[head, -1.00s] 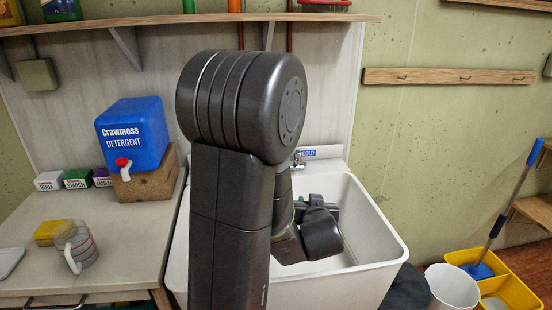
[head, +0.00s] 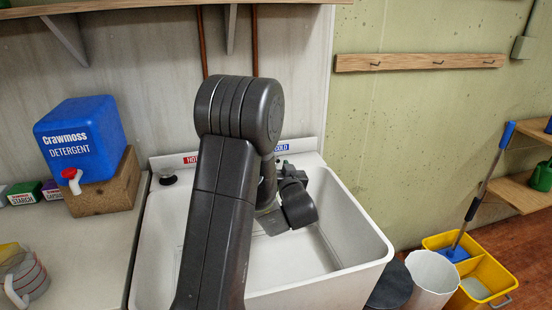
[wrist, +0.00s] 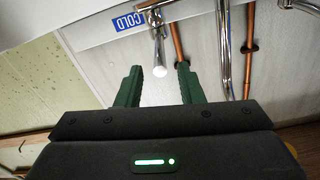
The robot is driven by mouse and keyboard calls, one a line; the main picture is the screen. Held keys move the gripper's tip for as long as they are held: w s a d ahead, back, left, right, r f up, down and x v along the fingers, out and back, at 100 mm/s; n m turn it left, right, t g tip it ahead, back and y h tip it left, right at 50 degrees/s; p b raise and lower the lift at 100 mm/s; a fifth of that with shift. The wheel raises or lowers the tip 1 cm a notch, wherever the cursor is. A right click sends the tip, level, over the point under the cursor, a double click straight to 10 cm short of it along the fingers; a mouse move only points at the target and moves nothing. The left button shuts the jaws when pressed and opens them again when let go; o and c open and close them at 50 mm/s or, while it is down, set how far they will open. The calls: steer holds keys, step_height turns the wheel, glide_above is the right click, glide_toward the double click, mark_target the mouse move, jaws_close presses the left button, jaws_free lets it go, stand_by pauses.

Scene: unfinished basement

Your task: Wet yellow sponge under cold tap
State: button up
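My gripper (wrist: 158,72) is open, its two green fingers apart with nothing held. In the wrist view, the chrome cold tap handle (wrist: 159,55) shows between and beyond the fingertips, beside the blue COLD label (wrist: 128,20); I cannot tell if they touch. A chrome spout (wrist: 222,55) stands to its right. In the head view, my arm hides most of the taps and the fingers, above the back of the white sink (head: 350,225). A yellow block (head: 9,248), likely the sponge, is on the counter at the left edge, partly cut off and behind a striped mug.
The striped mug (head: 28,280) and blue detergent container (head: 80,140) on a wooden block (head: 112,190) stand on the counter (head: 85,255) left of the sink. A white bin (head: 432,275) and yellow mop bucket (head: 485,275) stand right. A shelf hangs above.

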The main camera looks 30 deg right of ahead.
steer(key=shift+x, duration=2.2)
steer(key=shift+c, duration=0.2)
jaws_close()
